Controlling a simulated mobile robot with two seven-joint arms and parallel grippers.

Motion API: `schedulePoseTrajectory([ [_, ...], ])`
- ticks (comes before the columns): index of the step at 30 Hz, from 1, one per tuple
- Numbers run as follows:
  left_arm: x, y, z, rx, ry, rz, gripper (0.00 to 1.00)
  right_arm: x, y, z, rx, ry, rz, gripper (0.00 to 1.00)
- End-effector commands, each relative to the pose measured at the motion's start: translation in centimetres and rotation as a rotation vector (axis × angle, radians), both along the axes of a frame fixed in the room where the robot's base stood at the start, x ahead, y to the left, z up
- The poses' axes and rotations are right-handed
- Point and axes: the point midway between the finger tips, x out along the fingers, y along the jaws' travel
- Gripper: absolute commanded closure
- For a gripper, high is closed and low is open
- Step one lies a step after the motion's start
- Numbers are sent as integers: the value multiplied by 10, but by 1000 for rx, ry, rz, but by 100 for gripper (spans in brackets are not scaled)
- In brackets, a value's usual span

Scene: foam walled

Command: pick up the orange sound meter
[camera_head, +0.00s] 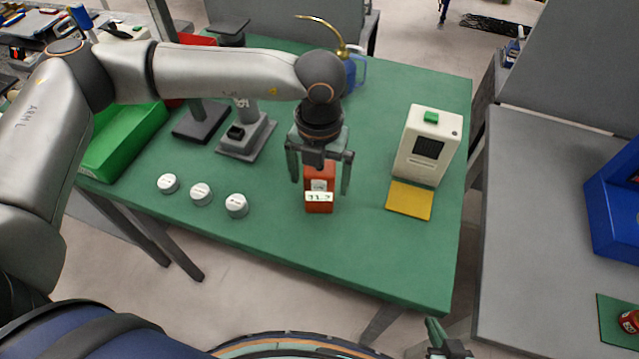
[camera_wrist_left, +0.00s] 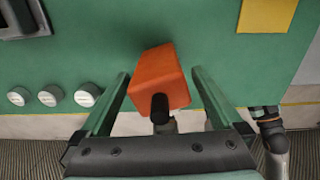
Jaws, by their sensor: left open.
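The orange sound meter (camera_head: 318,206), with a white display on its front, stands upright on the green table (camera_head: 300,258). My left gripper (camera_head: 320,178) is open above it, its two fingers on either side. In the left wrist view the orange sound meter (camera_wrist_left: 157,76) lies between the open fingers of the left gripper (camera_wrist_left: 160,80), with visible gaps on both sides. A dark stub on the meter points toward the palm. Part of my right gripper (camera_head: 445,342) shows at the bottom edge of the head view, below the table; its jaws are not clear.
A white device (camera_head: 428,145) with a green button stands to the right, behind a yellow pad (camera_head: 409,200). Three white round pieces (camera_head: 201,193) sit to the left. Dark stands (camera_head: 246,140) and a green tray (camera_head: 125,140) are further left. The table front is clear.

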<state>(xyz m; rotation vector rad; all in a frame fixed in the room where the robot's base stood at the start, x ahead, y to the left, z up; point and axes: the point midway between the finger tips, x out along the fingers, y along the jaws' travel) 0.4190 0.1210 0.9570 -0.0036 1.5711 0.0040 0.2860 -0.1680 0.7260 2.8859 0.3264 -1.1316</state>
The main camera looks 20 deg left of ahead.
Motion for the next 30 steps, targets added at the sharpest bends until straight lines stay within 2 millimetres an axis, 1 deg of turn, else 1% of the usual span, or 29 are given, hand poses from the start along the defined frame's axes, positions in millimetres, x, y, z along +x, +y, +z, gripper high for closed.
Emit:
schedulePoseTrajectory([
  [1, 0, 0, 0, 0, 0, 0, 0, 0, 0, 0, 0, 0, 0, 100],
  [2, 0, 0, 0, 0, 0, 0, 2, 0, 0, 0, 0, 0, 0, 100],
  [26, 0, 0, 1, 0, 0, 0, 92, 0, 0, 0, 0, 0, 0, 100],
  [30, 0, 0, 1, -1, -1, 0, 93, 0, 0, 0, 0, -1, 0, 100],
])
